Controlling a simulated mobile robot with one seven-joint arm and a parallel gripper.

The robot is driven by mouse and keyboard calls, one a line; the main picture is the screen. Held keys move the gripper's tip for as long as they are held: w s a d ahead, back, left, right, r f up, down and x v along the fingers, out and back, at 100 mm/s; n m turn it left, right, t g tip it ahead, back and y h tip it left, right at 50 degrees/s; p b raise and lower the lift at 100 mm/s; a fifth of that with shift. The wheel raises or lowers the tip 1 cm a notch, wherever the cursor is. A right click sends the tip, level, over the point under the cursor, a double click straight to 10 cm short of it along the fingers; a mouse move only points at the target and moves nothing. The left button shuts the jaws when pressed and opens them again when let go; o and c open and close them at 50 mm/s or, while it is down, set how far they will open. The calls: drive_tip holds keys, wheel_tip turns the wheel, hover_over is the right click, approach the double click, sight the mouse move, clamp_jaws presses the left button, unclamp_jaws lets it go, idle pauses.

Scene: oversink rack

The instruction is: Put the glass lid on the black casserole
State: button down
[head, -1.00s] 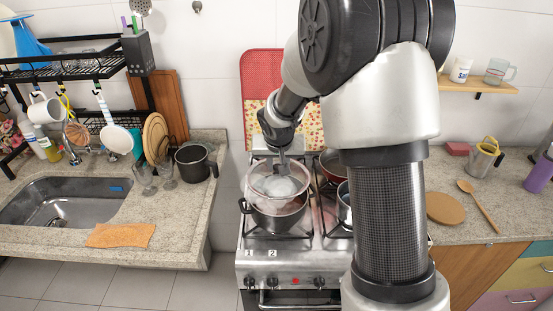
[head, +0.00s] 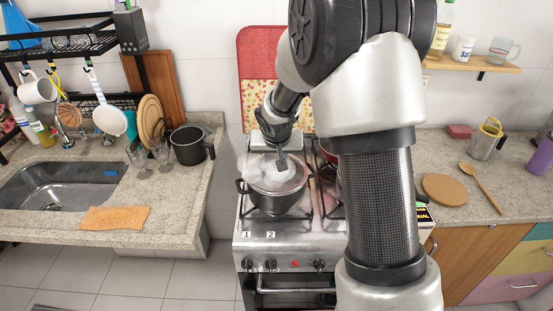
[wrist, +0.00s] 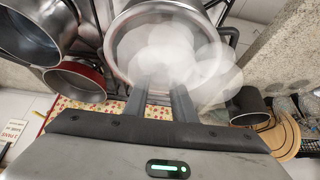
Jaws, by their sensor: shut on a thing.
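The black casserole (head: 272,204) stands on the left front burner of the stove. The clear glass lid (head: 262,178) lies over its mouth in the head view, looking nearly level. I cannot tell whether its rim touches the casserole all round. My gripper (head: 281,163) is above the lid, shut on its knob, which the fingers mostly hide.
Other pots stand close by on the stove, a steel one (wrist: 30,38) and a red one (wrist: 78,82). A dark pot (head: 189,146) and glasses stand on the left counter. A wooden spoon (head: 481,195) and round board (head: 445,188) lie on the right counter.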

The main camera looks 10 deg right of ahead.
drive_tip(key=shift+b, duration=0.35)
idle(0.4)
drive_tip(key=c, duration=1.4)
unclamp_jaws()
drive_tip(key=shift+o, duration=0.5)
drive_tip(key=shift+f, duration=0.1)
drive_tip(key=o, duration=0.5)
drive_tip(key=shift+c, duration=0.2)
drive_tip(key=shift+r+p, duration=2.1)
drive_tip(key=shift+r, duration=1.4)
